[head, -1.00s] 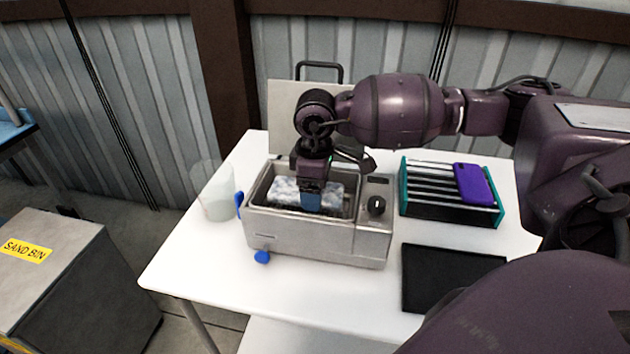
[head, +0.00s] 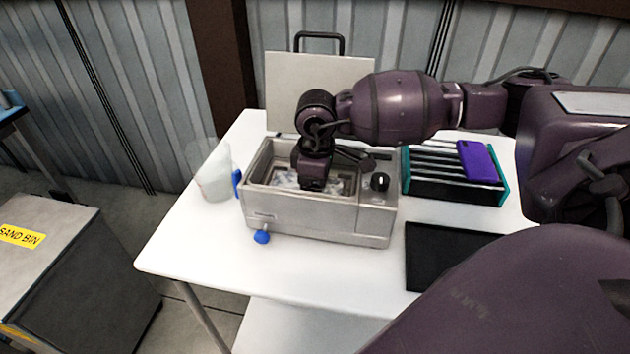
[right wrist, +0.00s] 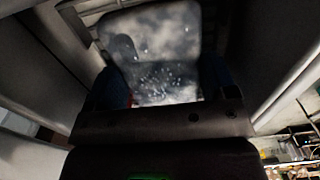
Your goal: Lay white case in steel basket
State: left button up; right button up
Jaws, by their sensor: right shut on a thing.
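The white case (right wrist: 160,35), mottled white and grey, is between the fingers of my right gripper (right wrist: 162,85) in the right wrist view. My right gripper (head: 313,188) is shut on it and reaches down inside the open steel bath (head: 315,218) in the head view. Only pale patches of the case show there, low inside the walls and beside the gripper. I cannot clearly tell the steel basket from the bath's inner walls, or whether the case touches the bottom. My left gripper is not in view.
The bath's lid (head: 320,80) stands raised behind it. A black knob (head: 380,181) is on its right side. A teal-ended rack (head: 452,187) holds a purple case (head: 477,162). A black mat (head: 445,255) lies in front. A translucent beaker (head: 214,175) stands left.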

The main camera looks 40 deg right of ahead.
jog(key=shift+f, duration=0.2)
dwell(1.0)
dwell(0.3)
jog(key=o, duration=0.8)
jog(key=shift+o, duration=0.2)
notch_tip(320, 180, up, 11)
jog(key=shift+f, duration=0.1)
dwell(0.4)
